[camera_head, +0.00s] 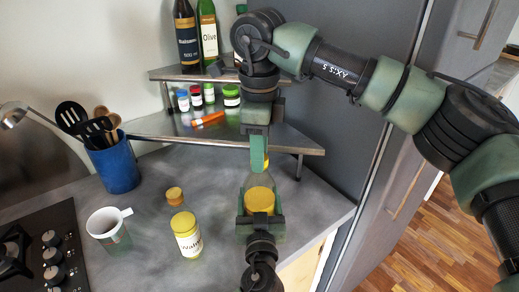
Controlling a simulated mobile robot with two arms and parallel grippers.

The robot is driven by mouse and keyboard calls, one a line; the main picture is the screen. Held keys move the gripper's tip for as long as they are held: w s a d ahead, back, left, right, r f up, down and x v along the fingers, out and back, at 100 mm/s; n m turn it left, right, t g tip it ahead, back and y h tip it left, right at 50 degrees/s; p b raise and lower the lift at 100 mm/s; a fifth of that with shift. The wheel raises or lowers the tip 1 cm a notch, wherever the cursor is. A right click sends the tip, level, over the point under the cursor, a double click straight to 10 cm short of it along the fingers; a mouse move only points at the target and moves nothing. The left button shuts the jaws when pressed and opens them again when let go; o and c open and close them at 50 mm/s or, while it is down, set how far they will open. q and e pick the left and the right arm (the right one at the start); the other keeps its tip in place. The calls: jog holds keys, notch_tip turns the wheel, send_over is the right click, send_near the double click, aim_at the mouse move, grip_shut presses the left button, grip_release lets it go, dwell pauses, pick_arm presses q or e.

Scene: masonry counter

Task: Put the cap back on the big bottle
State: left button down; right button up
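A big clear bottle (285,180) with yellow in it or on it stands on the counter in the middle. My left gripper (260,203) comes in from the bottom, with its green fingers on both sides of the bottle, seemingly shut on it. A round yellow patch shows between the fingers; I cannot tell if it is label or contents. My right gripper (260,160) points down from above at the bottle's top. Its fingers are seen edge-on and hide the bottle's mouth. A small yellow sliver shows by its fingertips, perhaps the cap; I cannot tell whether it is gripped.
A yellow-lidded jar (187,243) and a small cork-topped bottle (175,197) stand to the left. Farther left are a white mug (105,226), a blue utensil holder (116,165) and the hob (40,255). A corner shelf (165,128) with small jars and tall bottles stands behind.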

grip_shut()
jog(key=o, duration=0.8)
grip_release()
jog(key=shift+o, duration=0.2)
notch_tip(320, 180, up, 12)
pick_arm(q)
jog(key=shift+c, duration=0.9)
grip_release()
